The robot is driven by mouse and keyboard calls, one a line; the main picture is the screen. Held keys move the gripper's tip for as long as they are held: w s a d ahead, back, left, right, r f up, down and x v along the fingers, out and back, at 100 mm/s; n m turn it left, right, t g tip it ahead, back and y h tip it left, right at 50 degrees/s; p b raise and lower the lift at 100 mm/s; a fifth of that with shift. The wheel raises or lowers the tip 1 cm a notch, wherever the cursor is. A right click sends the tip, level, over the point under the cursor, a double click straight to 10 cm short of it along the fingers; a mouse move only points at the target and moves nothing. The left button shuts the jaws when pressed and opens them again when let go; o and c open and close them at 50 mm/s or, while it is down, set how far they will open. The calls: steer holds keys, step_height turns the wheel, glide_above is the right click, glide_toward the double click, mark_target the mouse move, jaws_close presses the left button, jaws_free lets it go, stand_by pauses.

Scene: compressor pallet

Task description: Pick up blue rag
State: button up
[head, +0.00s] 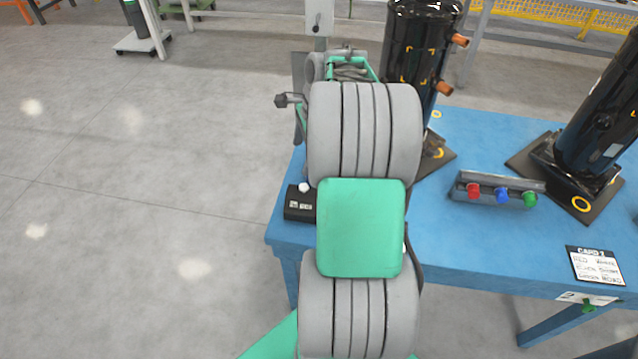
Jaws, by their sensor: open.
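I see no blue rag in the head view. My own arm, with thick grey ribbed sections and a green cover, rises through the middle and hides part of the blue table (480,265). I cannot make out my gripper's fingers; the far end of the arm is largely hidden behind its own links.
Two black compressors (410,45) (600,115) stand on dark plates on the table. Between them lies a grey holder (480,197) with red, blue and green knobs. A small black box (300,205) sits at the left edge, a sign (594,265) at the front.

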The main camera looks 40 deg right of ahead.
steer(key=d+f+m, duration=0.2)
steer(key=s+d+f+m, duration=0.1)
steer(key=d, duration=0.2)
steer(key=s+d+f+m, duration=0.1)
steer(key=d+f+m, duration=0.1)
steer(key=shift+s+d+f+m+y+b, duration=0.2)
steer(key=shift+d+f+m+y+b, duration=0.1)
steer(key=shift+b, duration=0.1)
steer(key=x, duration=0.4)
steer(key=b+x, duration=0.1)
steer(key=x, duration=0.2)
steer(key=shift+w+a+r, duration=0.15)
steer(key=shift+w, duration=0.2)
steer(key=shift+c, duration=0.4)
steer(key=c, duration=1.3)
